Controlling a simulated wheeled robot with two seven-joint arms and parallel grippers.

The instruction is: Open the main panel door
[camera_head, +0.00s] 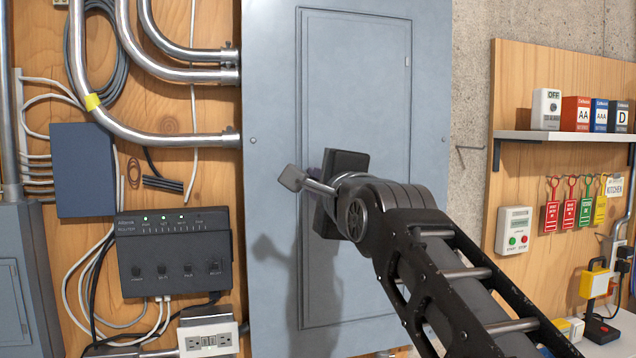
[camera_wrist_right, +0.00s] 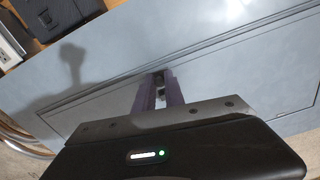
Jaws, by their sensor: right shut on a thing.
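The main panel is a tall grey-blue metal cabinet (camera_head: 275,60) with an inset door (camera_head: 350,60) that looks flush with its frame, so it appears closed. My right gripper (camera_wrist_right: 159,84) is at the left edge of the door, its purple fingers closed around a small dark latch (camera_wrist_right: 158,79) in the right wrist view. In the head view my right gripper's own body and wrist hide the latch and most of the fingers. My left gripper is in neither view.
Left of the panel, metal conduits (camera_head: 170,138) and a black router (camera_head: 175,252) are on the wooden wall. To the right, a shelf (camera_head: 570,136) holds boxes, with coloured tags (camera_head: 570,205) hanging below. The space directly before the door holds only my arm.

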